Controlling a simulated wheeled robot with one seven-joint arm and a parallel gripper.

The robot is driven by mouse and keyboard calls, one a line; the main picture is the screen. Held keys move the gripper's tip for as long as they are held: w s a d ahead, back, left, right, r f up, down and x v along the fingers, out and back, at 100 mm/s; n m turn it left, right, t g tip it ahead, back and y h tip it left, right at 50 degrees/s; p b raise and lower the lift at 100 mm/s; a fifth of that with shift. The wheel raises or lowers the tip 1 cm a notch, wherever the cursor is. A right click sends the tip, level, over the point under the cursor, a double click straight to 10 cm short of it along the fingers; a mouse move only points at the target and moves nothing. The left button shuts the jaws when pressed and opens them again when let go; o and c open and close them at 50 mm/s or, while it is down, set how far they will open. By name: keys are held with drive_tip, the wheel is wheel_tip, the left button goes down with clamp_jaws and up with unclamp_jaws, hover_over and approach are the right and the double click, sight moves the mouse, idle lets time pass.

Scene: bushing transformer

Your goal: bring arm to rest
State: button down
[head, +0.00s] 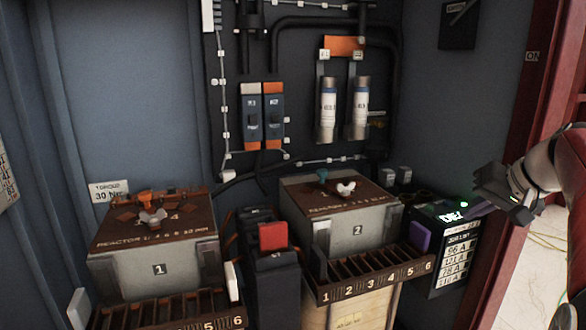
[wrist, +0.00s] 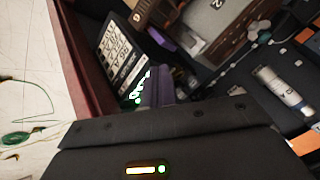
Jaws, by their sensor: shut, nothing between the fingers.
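My gripper (head: 508,192) is at the right of the head view, on the end of my arm, which comes in from the right edge. It is shut and empty, in front of a dark box with a lit green display (head: 452,217). In the wrist view the dark gripper body fills the bottom. A purple block (head: 420,236) stands at the end of a slotted tray, left of the gripper and apart from it.
Reactor box 1 (head: 160,268) and reactor box 2 (head: 350,230) stand behind slotted trays. A red block (head: 273,236) sits between them. Two cylindrical fuses (head: 328,108) are on the back wall. A red door frame (head: 520,130) stands at the right, near my arm.

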drive_tip(key=s+a+f+n+g+h, duration=0.1)
drive_tip(key=s+a+f, duration=0.25)
drive_tip(key=a, duration=0.25)
drive_tip(key=s+a+f+g, duration=0.1)
drive_tip(key=s+a+f, duration=0.1)
drive_tip(key=s+a, duration=0.4)
drive_tip(key=s+a+f+n+h, duration=0.2)
drive_tip(key=s+a+f, duration=0.5)
drive_tip(key=s+f, duration=0.3)
drive_tip(key=s, duration=0.2)
drive_tip(key=shift+s+a+f+n, duration=0.15)
drive_tip(key=shift+s+f+n, duration=0.15)
drive_tip(key=shift+f+n, duration=0.1)
